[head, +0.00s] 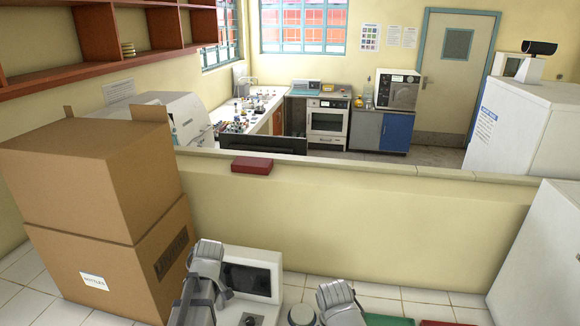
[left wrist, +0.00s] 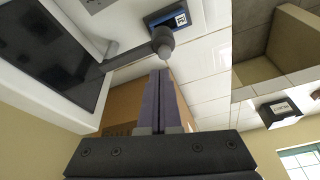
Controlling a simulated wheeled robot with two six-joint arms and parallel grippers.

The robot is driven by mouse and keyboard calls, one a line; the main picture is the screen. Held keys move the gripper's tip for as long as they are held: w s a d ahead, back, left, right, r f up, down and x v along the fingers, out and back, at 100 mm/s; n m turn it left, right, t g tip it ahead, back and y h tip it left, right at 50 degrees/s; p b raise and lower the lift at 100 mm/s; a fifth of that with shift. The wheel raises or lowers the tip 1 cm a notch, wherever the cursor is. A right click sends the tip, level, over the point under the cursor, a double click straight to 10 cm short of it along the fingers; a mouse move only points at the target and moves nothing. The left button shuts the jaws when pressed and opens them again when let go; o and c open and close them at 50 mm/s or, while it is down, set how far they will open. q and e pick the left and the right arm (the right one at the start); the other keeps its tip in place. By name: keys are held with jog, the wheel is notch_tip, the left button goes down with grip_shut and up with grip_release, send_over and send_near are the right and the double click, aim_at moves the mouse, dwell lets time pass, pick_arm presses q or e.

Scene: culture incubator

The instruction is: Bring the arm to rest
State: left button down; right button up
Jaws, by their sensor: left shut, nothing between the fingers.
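My left gripper (left wrist: 159,76) shows in the left wrist view. Its two long purple-grey fingers lie together, with nothing between them. A rounded grey knob on a stalk (left wrist: 162,40) shows just beyond the fingertips; whether they touch it I cannot tell. In the head view, grey links of my two arms show at the bottom edge, low in front of the wall. Neither gripper's fingers can be made out there, and my right gripper is not in view.
Stacked cardboard boxes (head: 75,190) stand at the left. A low cream wall (head: 350,220) crosses ahead, with a dark red box (head: 252,165) on top. White cabinets (head: 545,260) stand at the right. Tiled floor (head: 400,300) shows between. A benchtop (head: 262,100) lies beyond the wall.

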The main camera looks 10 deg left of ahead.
pick_arm(q)
jog(key=s+d+f+m+b, duration=0.4)
jog(key=d+m, duration=0.1)
jog(key=d, duration=0.3)
jog(key=s+d+f+m+g+h+b, duration=0.1)
jog(key=s+d+f+m+b, duration=0.2)
jog(key=d, duration=0.6)
jog(key=s+d+f+m+h+b, duration=0.1)
jog(key=s+d+f+m+b, duration=0.3)
jog(key=d+f+m, duration=0.3)
jog(key=shift+s+d+m+b, duration=0.3)
jog(key=shift+d+m+b, duration=0.2)
jog(key=shift+d+m, duration=0.6)
